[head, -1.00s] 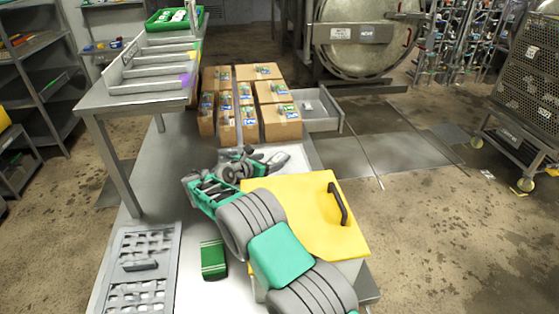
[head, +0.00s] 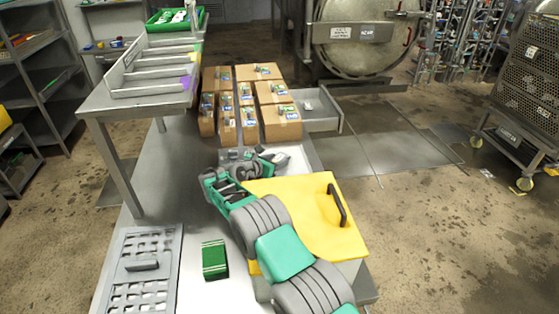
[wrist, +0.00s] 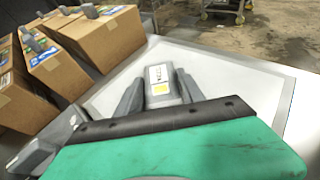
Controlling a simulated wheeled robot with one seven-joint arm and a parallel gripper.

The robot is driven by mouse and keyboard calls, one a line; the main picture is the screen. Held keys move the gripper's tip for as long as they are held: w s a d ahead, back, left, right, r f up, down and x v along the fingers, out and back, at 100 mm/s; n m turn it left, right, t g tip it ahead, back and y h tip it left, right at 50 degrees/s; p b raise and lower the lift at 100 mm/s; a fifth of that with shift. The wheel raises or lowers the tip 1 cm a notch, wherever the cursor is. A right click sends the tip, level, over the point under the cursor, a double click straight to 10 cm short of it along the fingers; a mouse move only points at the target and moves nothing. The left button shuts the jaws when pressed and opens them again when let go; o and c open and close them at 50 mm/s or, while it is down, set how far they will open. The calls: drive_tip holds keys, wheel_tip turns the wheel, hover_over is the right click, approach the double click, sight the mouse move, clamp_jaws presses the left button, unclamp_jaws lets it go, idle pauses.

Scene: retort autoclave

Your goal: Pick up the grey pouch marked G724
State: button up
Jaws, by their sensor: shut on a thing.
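My gripper (wrist: 161,95) is shut on this pouch, over a pale tray (wrist: 225,80). In the head view my gripper (head: 270,160) is low over the bench, just behind the yellow lid, and it mostly hides the pouch.
Several cardboard boxes (head: 280,122) stand behind my gripper, with an open grey drawer (head: 322,124) to their right. The yellow lid (head: 300,205) with a black handle is close beside my arm. A green block (head: 214,260) and a grey slotted panel (head: 140,270) lie at front left.

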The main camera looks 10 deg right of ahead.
clamp_jaws()
drive_tip(key=shift+r, duration=0.1)
